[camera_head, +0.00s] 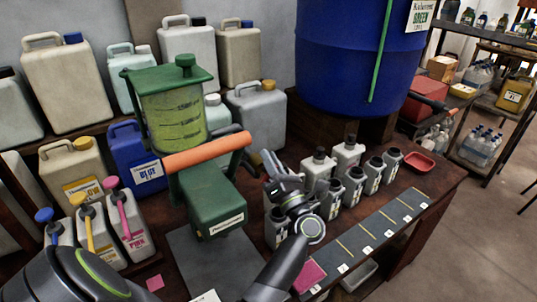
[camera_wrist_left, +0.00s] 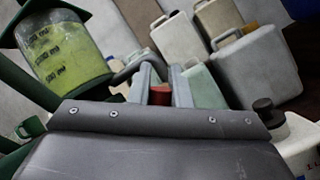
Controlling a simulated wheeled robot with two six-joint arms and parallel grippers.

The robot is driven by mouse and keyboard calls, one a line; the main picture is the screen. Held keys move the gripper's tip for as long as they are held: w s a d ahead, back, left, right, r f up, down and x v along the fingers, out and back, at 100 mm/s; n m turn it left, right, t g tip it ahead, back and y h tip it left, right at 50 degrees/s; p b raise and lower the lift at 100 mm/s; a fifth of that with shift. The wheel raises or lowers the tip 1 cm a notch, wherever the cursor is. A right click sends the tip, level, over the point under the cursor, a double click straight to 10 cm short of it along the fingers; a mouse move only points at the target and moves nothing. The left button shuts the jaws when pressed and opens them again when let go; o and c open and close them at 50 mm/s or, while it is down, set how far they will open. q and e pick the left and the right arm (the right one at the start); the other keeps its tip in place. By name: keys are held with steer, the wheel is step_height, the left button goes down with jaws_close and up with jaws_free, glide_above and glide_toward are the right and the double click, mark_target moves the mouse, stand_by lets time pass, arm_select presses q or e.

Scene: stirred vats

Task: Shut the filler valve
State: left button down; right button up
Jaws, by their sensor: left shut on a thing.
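The filler (camera_head: 205,190) is a green stand with a clear tank (camera_head: 175,122) of yellow-green liquid and a thick orange handle (camera_head: 208,152) across its front. The tank also shows in the left wrist view (camera_wrist_left: 65,52). My left gripper (camera_head: 270,165) is just right of the orange handle, near the filler's dark spout. In the left wrist view its fingers (camera_wrist_left: 160,88) are shut on a small red piece (camera_wrist_left: 160,95), which looks like the valve's lever. The fingers hide most of this piece, and the head view does not show it. My right gripper is not in view.
Several dark-capped bottles (camera_head: 353,187) stand right of my left gripper. Large jugs (camera_head: 65,82) line the back, with a blue drum (camera_head: 340,55) at the back right. Pump-topped jugs (camera_head: 128,225) stand at the left. A dark mat (camera_head: 225,265) lies bare before the filler.

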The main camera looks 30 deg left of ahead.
arm_select(q)
steer(key=shift+w+d+f+m+t+h+p, duration=0.1)
steer(key=shift+w+f+m+t+h+p, duration=0.35)
steer(key=shift+m+h+p, duration=1.25)
steer(key=shift+d+f+m+t+h+p, duration=0.1)
steer(key=shift+f+m+t+h+p, duration=0.4)
steer(key=shift+m+p, duration=2.5)
steer(key=shift+w+d+f+m+t+h+p, duration=0.2)
steer(key=shift+m+t+h+p, duration=0.65)
steer(key=shift+m+p, duration=1.5)
steer(key=shift+a+r+h, duration=0.1)
steer(key=shift+h, duration=0.15)
steer(key=c, duration=1.3)
jaws_free()
steer(key=shift+c, duration=0.2)
